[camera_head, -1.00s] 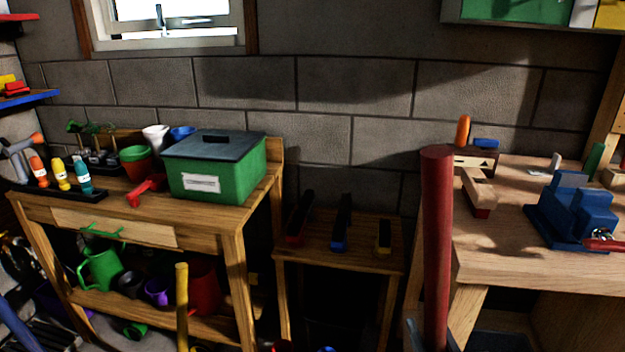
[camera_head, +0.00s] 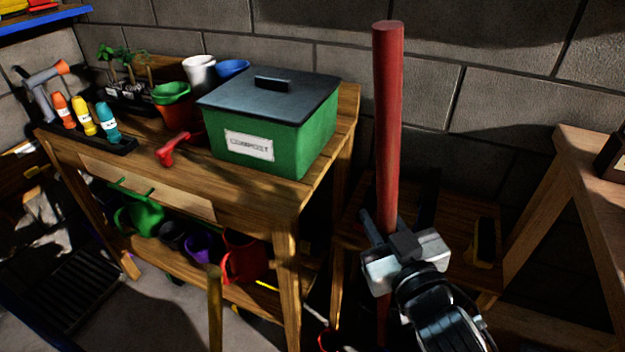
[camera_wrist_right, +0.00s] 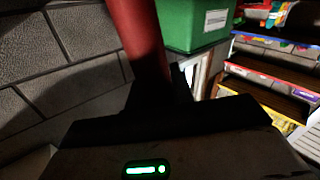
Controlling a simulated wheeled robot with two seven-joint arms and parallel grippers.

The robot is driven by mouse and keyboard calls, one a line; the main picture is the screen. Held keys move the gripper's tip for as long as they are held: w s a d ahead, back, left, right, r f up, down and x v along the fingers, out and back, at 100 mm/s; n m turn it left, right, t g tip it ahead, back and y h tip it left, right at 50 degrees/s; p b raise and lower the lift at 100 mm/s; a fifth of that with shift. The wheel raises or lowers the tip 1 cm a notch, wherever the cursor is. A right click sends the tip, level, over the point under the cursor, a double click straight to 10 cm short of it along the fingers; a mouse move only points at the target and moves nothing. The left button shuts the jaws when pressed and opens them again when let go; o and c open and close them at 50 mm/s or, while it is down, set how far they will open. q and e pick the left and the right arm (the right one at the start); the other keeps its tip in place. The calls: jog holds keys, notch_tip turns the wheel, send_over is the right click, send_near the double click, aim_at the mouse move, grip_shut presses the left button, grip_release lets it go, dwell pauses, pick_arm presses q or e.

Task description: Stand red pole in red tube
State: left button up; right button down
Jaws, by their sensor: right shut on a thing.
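My right gripper (camera_head: 393,235) is shut on the red pole (camera_head: 388,110), a long round rod held nearly upright. Most of the pole rises above the jaws, and a shorter length shows below them. The lower end is hidden or out of frame. In the right wrist view the pole (camera_wrist_right: 138,38) rises from between the dark fingers. A small red rim (camera_head: 329,341) shows low at the bottom edge, left of the pole. It may be the red tube, but I cannot tell for sure. My left gripper is not in view.
A wooden workbench (camera_head: 245,205) on the left bears a green compost box (camera_head: 310,135). A low wooden stand (camera_head: 470,273) is behind my right gripper, with a wooden bench (camera_head: 590,170) at right. A yellowish pole (camera_head: 215,310) stands in front of the workbench.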

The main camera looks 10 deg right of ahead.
pick_arm(q)
jog(key=b, duration=0.1)
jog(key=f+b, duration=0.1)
jog(key=b, duration=0.1)
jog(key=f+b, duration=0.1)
jog(key=b, duration=0.1)
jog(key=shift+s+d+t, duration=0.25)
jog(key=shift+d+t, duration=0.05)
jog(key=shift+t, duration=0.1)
pick_arm(e)
jog(key=w+a+r+n+g+y, duration=0.1)
jog(key=w+a+n+g+y, duration=0.2)
jog(key=w+y, duration=0.4)
jog(key=shift+w+a+n+y, duration=0.15)
jog(key=shift+a+n+y, duration=0.45)
jog(key=shift+a, duration=0.55)
jog(key=shift+r, duration=0.1)
